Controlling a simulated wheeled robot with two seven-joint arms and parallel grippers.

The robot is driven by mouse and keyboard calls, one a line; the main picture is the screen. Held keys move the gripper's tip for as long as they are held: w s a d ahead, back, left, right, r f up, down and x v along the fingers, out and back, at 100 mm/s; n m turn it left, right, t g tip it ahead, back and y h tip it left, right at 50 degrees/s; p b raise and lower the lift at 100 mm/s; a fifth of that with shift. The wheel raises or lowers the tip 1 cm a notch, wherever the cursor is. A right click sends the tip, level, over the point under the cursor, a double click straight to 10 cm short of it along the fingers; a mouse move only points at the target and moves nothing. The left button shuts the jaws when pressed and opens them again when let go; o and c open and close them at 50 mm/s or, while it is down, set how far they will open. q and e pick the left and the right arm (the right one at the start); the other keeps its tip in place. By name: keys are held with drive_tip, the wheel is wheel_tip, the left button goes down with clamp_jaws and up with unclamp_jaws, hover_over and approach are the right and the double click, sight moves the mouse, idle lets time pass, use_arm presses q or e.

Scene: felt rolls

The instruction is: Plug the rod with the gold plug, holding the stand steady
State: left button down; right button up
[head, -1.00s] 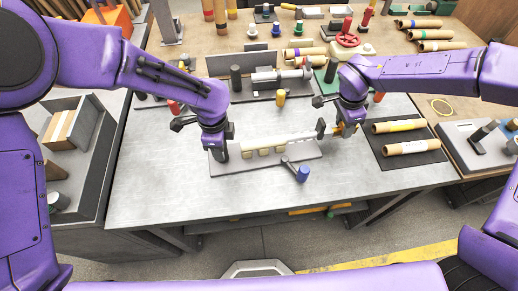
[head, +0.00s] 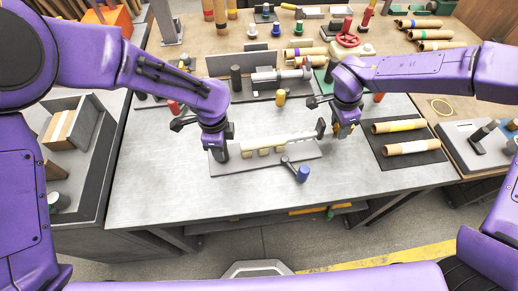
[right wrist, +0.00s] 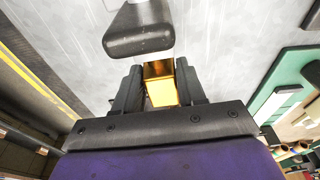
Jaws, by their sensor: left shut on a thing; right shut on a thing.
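The stand (head: 228,168) is a long grey plate on the metal table, with a dark post at each end. The pale rod (head: 285,139) lies along it over cream blocks. My left gripper (head: 219,150) is shut on the stand's left post, which it partly hides. My right gripper (head: 346,132) is shut on the gold plug (right wrist: 161,85), just right of the stand's right post (head: 320,128). In the right wrist view the plug sits between the fingers, close to a dark rounded block (right wrist: 138,32). I cannot tell whether they touch.
A blue-topped lever (head: 303,173) sticks out at the stand's front. A yellow-topped peg (head: 281,97) stands behind it. A dark mat (head: 408,161) with cardboard rolls lies to the right. The table front is clear.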

use_arm(q)
drive_tip(key=shift+d, duration=0.1)
use_arm(e)
drive_tip(key=shift+s+a, duration=0.1)
drive_tip(key=shift+a, duration=0.65)
idle(1.0)
drive_tip(key=shift+d, duration=0.55)
drive_tip(key=shift+a, duration=0.8)
idle(1.9)
drive_tip(key=o, duration=1.2)
drive_tip(key=shift+c, duration=0.2)
drive_tip(key=shift+d, duration=0.1)
drive_tip(key=shift+r, duration=0.1)
drive_tip(key=shift+r, duration=0.35)
use_arm(q)
unclamp_jaws()
use_arm(e)
wheel_tip(320, 180, up, 11)
drive_tip(key=a, duration=0.1)
drive_tip(key=shift+s+a, duration=0.15)
drive_tip(key=shift+a, duration=0.2)
